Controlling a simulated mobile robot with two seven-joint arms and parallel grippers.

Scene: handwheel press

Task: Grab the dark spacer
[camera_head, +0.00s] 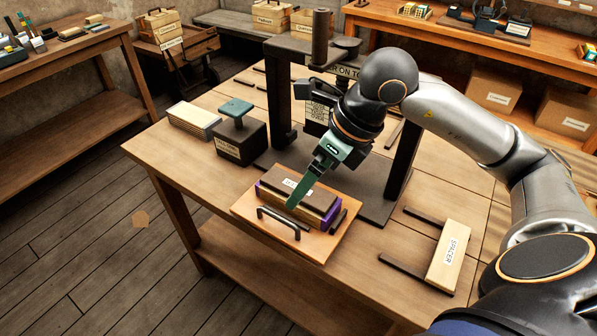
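A dark brown block (318,200) lies on top of a stack on a wooden tray board (325,244) at the front of the bench; its white label is partly covered by my gripper. Purple and yellowish layers (331,217) show under it. My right gripper (293,204) reaches down from the upper right, its green finger over the middle of the dark block. From this angle I cannot tell whether its fingers touch or grip the block. My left gripper is out of view.
The tray has a black front handle (279,222). Behind it stands a dark press frame (279,100) with uprights and a base plate.

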